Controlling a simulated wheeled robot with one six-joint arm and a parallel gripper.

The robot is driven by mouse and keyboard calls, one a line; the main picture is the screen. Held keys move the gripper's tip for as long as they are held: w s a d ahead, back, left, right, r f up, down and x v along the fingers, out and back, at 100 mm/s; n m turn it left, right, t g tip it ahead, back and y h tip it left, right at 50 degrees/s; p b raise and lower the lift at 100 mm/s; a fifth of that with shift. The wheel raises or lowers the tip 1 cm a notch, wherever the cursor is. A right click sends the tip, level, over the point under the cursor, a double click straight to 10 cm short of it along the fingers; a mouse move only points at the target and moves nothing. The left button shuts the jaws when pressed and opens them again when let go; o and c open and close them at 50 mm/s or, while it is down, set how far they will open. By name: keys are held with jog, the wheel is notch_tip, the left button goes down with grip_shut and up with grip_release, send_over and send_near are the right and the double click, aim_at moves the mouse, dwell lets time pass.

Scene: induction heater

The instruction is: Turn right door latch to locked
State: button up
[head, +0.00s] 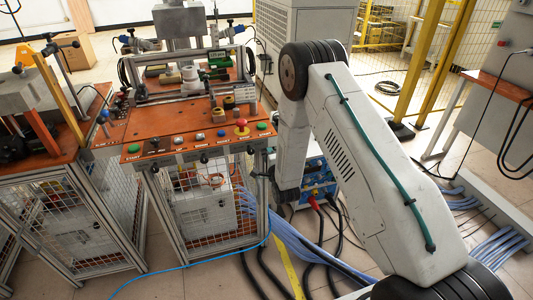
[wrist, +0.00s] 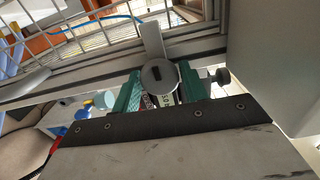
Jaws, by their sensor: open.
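The door latch (wrist: 157,73) shows in the wrist view as a grey round disc with a dark slot and a flat grey lever. The lever points up in the picture, across the aluminium frame rail (wrist: 100,68). My gripper (wrist: 159,84) has two green fingers, one on each side of the disc. They are open, with the disc between them; whether either finger touches it I cannot tell. In the head view my gripper is hidden behind my arm, beside the right side of the orange-topped machine (head: 196,150). I cannot make out the latch there.
A dark knob (wrist: 222,76) sits just right of the fingers. A mesh panel (wrist: 95,38) lies behind the rail. Blue cables (head: 300,245) and black hoses run over the floor by the machine. A blue unit (head: 318,178) stands behind my arm.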

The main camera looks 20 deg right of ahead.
jog(key=s, duration=0.7)
jog(key=shift+s, duration=0.2)
